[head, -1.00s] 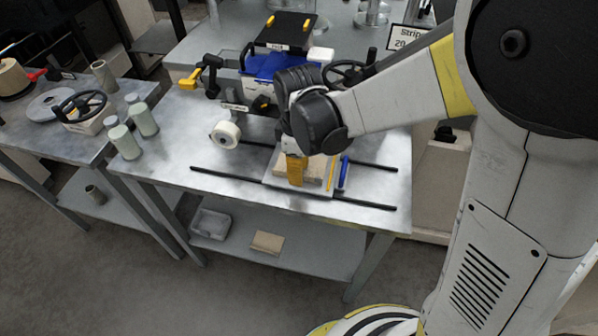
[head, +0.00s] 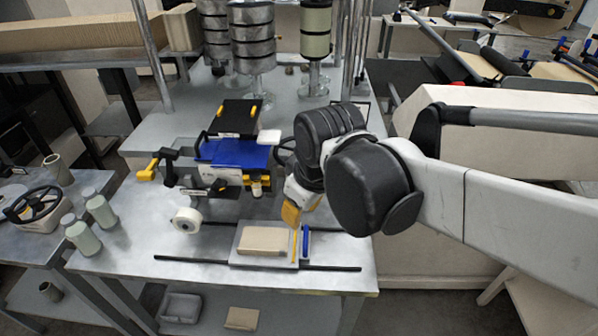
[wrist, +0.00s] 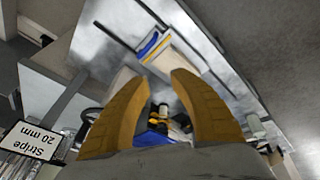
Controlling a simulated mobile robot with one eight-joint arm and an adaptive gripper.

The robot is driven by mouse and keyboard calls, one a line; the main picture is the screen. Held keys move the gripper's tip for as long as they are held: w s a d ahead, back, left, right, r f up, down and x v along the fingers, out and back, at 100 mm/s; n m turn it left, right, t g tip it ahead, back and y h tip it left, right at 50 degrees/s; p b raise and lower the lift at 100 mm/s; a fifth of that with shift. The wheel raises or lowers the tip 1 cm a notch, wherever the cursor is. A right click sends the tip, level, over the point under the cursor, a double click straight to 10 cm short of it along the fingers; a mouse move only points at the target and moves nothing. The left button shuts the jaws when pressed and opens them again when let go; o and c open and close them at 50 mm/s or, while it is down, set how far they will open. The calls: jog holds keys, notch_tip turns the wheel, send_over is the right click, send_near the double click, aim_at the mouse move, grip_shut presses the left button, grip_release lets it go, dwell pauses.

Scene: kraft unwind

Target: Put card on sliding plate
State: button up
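The sliding plate (head: 236,258) is a light flat plate across dark rails at the front of the metal table. A flat tan card-like slab (head: 263,241) lies on it, with a yellow stick (head: 294,246) and a blue stick (head: 305,242) along its right side. Another tan piece (head: 241,318) lies on the shelf below. I cannot tell which tan piece is the card. My gripper (head: 291,222) is raised above the far right part of the plate. In the wrist view my gripper (wrist: 165,74) has its yellow fingers apart with nothing between them.
A white tape roll (head: 186,220) stands left of the plate. A blue and black device (head: 234,154) stands behind it. A grey tray (head: 181,307) sits on the lower shelf.

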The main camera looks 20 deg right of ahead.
jog(key=s+d+m+t, duration=0.3)
jog(key=s+d+m, duration=0.2)
jog(key=m, duration=0.1)
jog(key=shift+s+d+r+m, duration=0.2)
jog(key=shift+r+m, duration=0.1)
jog(key=shift+r, duration=0.15)
dwell(0.8)
